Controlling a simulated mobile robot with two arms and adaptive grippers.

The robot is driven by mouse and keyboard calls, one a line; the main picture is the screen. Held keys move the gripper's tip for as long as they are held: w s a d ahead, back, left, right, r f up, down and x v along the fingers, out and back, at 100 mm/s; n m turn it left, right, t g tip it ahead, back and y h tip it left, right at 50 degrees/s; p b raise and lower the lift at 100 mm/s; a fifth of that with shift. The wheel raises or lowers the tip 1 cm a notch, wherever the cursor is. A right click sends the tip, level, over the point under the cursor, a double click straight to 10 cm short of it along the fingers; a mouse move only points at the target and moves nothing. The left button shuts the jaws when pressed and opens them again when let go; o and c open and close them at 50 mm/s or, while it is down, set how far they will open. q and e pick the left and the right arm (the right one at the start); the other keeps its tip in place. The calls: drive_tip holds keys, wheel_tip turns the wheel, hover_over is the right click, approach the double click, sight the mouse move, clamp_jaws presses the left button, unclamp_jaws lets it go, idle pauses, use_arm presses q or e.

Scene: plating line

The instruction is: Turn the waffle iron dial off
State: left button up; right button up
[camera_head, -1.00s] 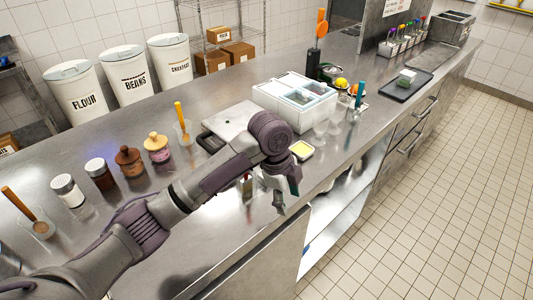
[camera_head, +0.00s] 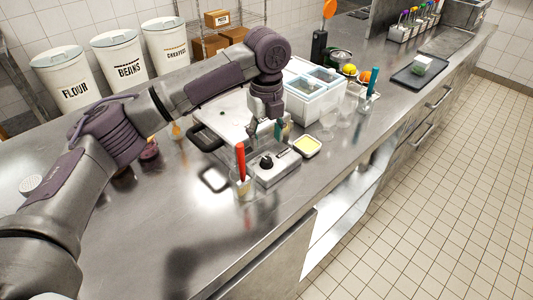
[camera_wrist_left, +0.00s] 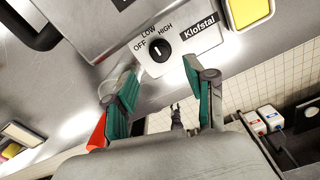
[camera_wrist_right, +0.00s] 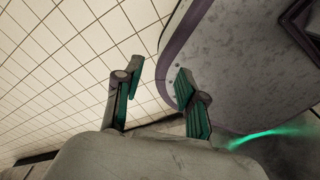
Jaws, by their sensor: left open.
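The waffle iron (camera_head: 232,112) stands on the counter, partly hidden by my left arm in the head view. Its black dial (camera_head: 266,162) sits on the silver front panel. In the left wrist view the dial (camera_wrist_left: 159,47) has OFF, LOW and HIGH printed around its left and upper side. Its white mark runs roughly upright in that picture, away from OFF. My left gripper (camera_head: 266,132) is open and empty, above and behind the dial in the head view. In the left wrist view its fingers (camera_wrist_left: 160,74) point toward the dial, apart from it. My right gripper (camera_wrist_right: 156,78) is open and empty.
A glass with a red-handled tool (camera_head: 241,163) stands just left of the panel. A small yellow-filled dish (camera_head: 307,146) is to its right, with clear glasses (camera_head: 328,119) and a white bin (camera_head: 312,103) beyond. The front counter is clear.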

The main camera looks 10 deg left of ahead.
sight(267, 159)
use_arm(q)
wheel_tip(267, 159, down, 6)
drive_tip(key=shift+f, duration=0.25)
drive_tip(key=shift+p, duration=0.3)
clamp_jaws()
